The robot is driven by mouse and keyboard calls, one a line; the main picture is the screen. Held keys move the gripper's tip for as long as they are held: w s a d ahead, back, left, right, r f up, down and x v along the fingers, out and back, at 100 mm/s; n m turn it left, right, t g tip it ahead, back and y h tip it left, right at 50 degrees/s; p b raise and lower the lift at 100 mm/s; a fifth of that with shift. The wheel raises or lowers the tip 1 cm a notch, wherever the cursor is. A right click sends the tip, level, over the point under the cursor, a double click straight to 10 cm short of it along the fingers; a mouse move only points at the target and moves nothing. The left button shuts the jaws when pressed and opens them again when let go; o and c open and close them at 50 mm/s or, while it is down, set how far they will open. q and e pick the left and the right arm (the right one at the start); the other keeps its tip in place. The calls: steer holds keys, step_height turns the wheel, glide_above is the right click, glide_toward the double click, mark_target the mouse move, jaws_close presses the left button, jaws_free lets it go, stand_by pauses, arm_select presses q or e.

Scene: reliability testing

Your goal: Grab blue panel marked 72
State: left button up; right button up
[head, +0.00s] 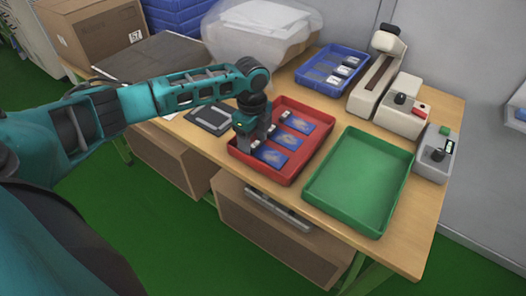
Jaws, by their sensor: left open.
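A red tray (304,165) on the table holds three blue panels: a rear one (301,122), a middle one (288,139) and a front one (270,156). Each has a small white label at its left end; the numbers are too small to read, so I cannot tell which is 72. My left gripper (254,147) points down over the left side of the red tray, close to the front and middle panels. It is open and hides part of the tray's left wall. I cannot tell whether it touches a panel. My right gripper is out of view.
An empty green tray (362,180) stands right of the red tray. A blue tray (310,75) with several dark panels is behind. Grey-white devices (400,118) line the right rear edge. A dark flat panel (210,118) lies left of the red tray.

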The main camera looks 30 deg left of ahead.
arm_select(q)
steer(key=c, duration=0.8)
steer(key=shift+r, duration=0.1)
